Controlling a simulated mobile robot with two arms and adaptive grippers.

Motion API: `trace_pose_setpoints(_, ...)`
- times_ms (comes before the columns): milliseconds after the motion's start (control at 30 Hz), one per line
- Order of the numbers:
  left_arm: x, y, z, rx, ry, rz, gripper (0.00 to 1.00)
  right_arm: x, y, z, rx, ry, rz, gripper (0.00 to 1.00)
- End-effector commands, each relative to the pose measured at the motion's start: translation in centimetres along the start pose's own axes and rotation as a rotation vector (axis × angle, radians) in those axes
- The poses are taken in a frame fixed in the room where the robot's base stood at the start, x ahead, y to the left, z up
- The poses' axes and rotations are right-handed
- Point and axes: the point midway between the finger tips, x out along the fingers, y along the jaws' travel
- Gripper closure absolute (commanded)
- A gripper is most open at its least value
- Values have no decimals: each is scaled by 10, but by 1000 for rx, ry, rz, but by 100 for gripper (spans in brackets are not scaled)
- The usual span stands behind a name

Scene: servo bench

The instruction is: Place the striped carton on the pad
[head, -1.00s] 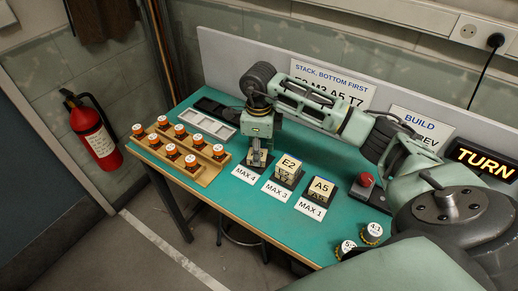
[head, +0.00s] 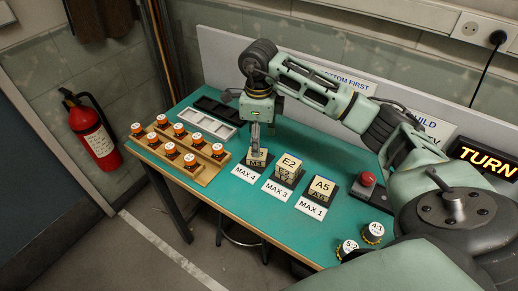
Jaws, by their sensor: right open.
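I see no striped carton. Cream lettered blocks stand on dark pads along the front of the green bench. One block (head: 257,161) is on the pad behind the MAX 4 card (head: 245,174). The E2 block (head: 289,168) is behind the MAX 3 card (head: 277,190), and the A5 block (head: 320,190) is behind the MAX 1 card (head: 312,208). My right gripper (head: 256,148) is open, pointing down just above the MAX 4 block and partly hiding it. My left gripper is not in view.
A wooden rack (head: 185,158) with several orange-and-white jars stands at left. Behind it are a grey tray (head: 208,123) and a black tray (head: 214,107). A red button (head: 368,178) and two white-lidded jars (head: 372,232) are at right. The green bench (head: 330,160) is clear behind the blocks.

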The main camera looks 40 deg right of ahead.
Motion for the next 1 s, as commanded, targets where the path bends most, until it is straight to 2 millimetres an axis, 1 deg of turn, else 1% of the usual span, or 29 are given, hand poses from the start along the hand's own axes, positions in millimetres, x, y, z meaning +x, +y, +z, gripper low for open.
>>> trace_pose_setpoints(33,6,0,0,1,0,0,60,-10,-1,1,0,-4,-5,38)
trace_pose_setpoints(200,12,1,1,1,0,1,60,-45,-1,1,0,-3,-3,38)
trace_pose_setpoints(300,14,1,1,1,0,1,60,-60,-1,1,1,-2,-2,38)
trace_pose_setpoints(400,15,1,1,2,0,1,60,-69,0,0,1,-1,0,38)
trace_pose_setpoints(567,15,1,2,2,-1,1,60,-74,0,0,1,0,1,38)
trace_pose_setpoints(1000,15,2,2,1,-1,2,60,-74,0,0,0,0,1,38)
